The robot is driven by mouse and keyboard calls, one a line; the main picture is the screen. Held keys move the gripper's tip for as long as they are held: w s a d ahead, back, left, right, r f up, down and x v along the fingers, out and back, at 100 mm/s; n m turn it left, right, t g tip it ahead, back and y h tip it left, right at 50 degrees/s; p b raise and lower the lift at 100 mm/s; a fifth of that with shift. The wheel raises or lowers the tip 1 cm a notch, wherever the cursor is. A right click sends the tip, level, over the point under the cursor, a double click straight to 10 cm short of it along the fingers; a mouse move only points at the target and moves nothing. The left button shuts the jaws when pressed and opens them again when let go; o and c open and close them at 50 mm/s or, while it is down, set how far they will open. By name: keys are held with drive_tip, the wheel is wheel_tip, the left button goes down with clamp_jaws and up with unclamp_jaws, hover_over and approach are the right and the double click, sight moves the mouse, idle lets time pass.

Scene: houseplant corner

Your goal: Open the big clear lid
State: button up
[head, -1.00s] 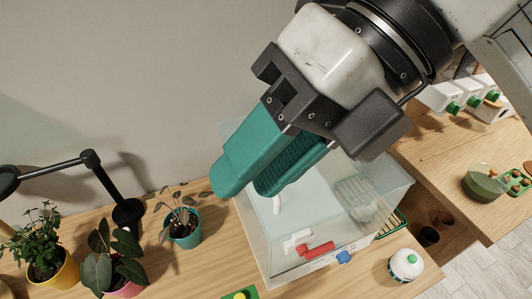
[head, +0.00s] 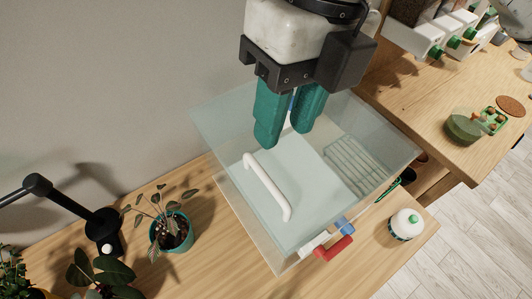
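The big clear lid (head: 222,128) lies over a clear box (head: 240,207) on the wooden table. I see no clear gap between them, but the see-through walls make their seam hard to judge. A white bar handle (head: 268,186) stands on the lid, unobstructed. My gripper (head: 286,136) has two teal fingers pointing down, with a gap between the tips. It is behind and to the right of the handle in the picture, apart from it, and holds nothing visible. Whether the fingertips touch the lid cannot be told.
A red piece (head: 334,249) and a blue piece (head: 344,225) are at the box's front. A white bottle (head: 405,224) stands right. A teal-potted plant (head: 171,232) and black lamp (head: 104,233) stand left. The table's front is clear. Another wooden table (head: 420,105) is at right.

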sight(268, 179)
drive_tip(key=f, duration=0.3)
drive_tip(key=a+f+p, duration=0.1)
drive_tip(key=f, duration=0.2)
drive_tip(key=s+f, duration=0.1)
drive_tip(key=f, duration=0.1)
drive_tip(key=shift+a+f+p, duration=0.25)
drive_tip(key=shift+f+p, duration=0.1)
drive_tip(key=shift+f, duration=0.05)
clamp_jaws()
